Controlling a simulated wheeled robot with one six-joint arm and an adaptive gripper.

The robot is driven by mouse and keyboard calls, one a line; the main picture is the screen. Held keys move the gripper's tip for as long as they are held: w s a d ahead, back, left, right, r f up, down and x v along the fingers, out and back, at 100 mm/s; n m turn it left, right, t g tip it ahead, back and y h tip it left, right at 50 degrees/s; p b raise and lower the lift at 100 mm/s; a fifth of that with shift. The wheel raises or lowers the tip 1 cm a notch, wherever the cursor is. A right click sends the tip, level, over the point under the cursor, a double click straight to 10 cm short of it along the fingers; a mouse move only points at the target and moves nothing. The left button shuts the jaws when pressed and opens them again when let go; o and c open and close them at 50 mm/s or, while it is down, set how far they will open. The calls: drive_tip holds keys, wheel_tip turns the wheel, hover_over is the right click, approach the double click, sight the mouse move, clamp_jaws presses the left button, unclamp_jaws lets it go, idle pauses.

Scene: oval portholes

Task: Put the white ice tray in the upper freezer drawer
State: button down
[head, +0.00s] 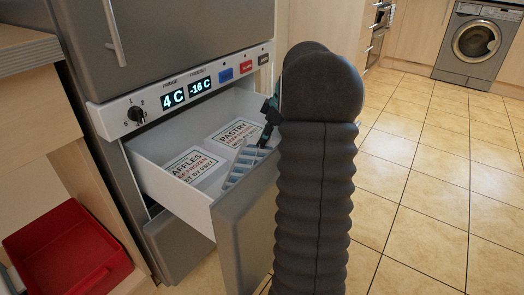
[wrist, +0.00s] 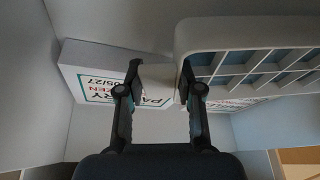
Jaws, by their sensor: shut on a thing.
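The white ice tray (head: 245,166) with blue-grey cells is inside the outline of the open upper freezer drawer (head: 178,193), near its front right. My gripper (head: 268,118) is mostly hidden behind my arm in the head view. In the wrist view my gripper (wrist: 160,75) is shut on a pale tab at the end of the ice tray (wrist: 250,62), which extends to the right. I cannot tell whether the tray touches the drawer floor or the boxes.
A waffles box (head: 192,165) and a pastry box (head: 238,134) lie in the drawer; the pastry box also shows in the wrist view (wrist: 90,80). A control panel (head: 190,92) sits above the drawer. A red bin (head: 65,245) stands at left. Tiled floor at right is clear.

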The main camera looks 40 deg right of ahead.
sight(265, 148)
drive_tip(key=shift+s+f+b, duration=0.15)
drive_tip(key=shift+f+b, duration=0.25)
drive_tip(key=shift+f, duration=1.75)
drive_tip(key=c, duration=0.9)
unclamp_jaws()
drive_tip(key=shift+f, duration=0.1)
drive_tip(key=shift+o, duration=0.8)
drive_tip(key=shift+r, duration=0.2)
drive_tip(key=shift+r, duration=0.1)
drive_tip(key=shift+d+r, duration=0.1)
drive_tip(key=shift+r, duration=0.15)
drive_tip(key=p+v, duration=0.1)
drive_tip(key=v, duration=0.6)
drive_tip(key=shift+r, duration=0.1)
